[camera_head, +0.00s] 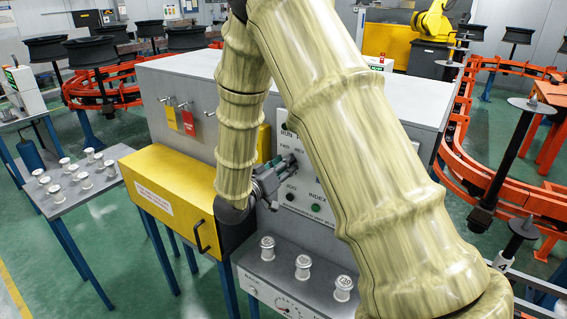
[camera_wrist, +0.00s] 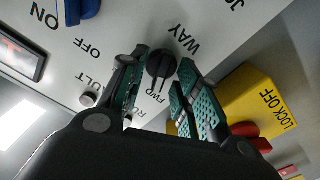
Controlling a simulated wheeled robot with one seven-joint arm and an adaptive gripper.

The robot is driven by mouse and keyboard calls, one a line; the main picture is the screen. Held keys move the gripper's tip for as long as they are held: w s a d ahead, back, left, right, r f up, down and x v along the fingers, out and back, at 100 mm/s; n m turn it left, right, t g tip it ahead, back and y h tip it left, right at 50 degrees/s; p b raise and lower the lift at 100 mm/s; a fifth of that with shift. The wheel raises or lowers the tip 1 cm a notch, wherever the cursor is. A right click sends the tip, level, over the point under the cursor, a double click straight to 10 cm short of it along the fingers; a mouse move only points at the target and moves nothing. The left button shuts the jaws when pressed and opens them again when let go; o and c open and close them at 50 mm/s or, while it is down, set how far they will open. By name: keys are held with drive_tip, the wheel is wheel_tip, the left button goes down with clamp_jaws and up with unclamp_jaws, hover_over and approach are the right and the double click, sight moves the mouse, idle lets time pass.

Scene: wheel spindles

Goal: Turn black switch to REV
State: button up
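The black switch (camera_wrist: 160,66) is a round knob with a raised grip on the grey control panel. It shows near the top middle of the wrist view, its pale mark toward the FWD label. A WAY label is beside it; I cannot read REV there. My gripper (camera_wrist: 164,62) is open, its two green-padded fingertips on either side of the knob with gaps visible. Whether either finger touches it is unclear. In the head view my gripper (camera_head: 282,166) reaches the panel, and the fingers and my arm hide the switch.
A blue switch (camera_wrist: 84,9) and a yellow LOCK OFF block (camera_wrist: 258,98) flank the area. In the head view, a green INDEX button (camera_head: 316,208) and black JOG button (camera_head: 290,197) are below my gripper. A yellow drawer box (camera_head: 165,193) projects at left.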

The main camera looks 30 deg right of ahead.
drive_tip(key=shift+d, duration=0.1)
drive_tip(key=shift+c, duration=0.2)
clamp_jaws()
drive_tip(key=shift+w, duration=0.1)
drive_tip(key=shift+s+m+b, duration=0.15)
drive_tip(key=shift+m+b, duration=2.3)
drive_tip(key=shift+b, duration=0.5)
drive_tip(key=shift+s+m+b, duration=0.1)
drive_tip(key=shift+m+b, duration=2.35)
drive_tip(key=shift+b, duration=0.5)
